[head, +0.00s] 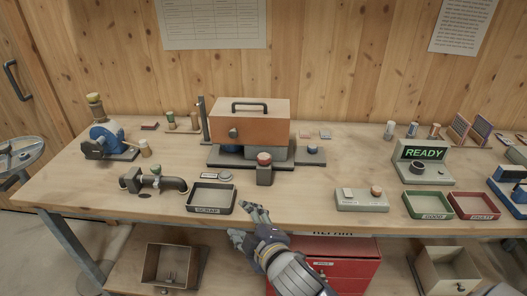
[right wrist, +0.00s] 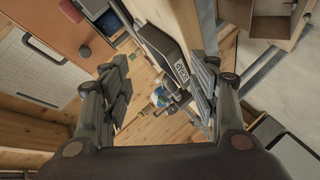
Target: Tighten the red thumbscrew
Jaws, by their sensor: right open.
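A red round cap (head: 264,158) sits on a grey block in front of the orange-topped machine (head: 250,120). It looks like the red thumbscrew, but it is too small to make out a thread or gap. My right gripper (head: 246,221) is at the table's front edge, below and slightly left of the cap, apart from it and empty. In the right wrist view its jaws (right wrist: 160,90) are spread with nothing held between them. My left gripper is not in view.
A dark labelled tray (head: 211,198) lies just left of my right gripper, with a dark pipe fitting (head: 153,181) beyond it. A grey box with a knob (head: 361,200) and green (head: 428,205) and red (head: 474,206) trays stand right. The table between cap and grey box is fairly clear.

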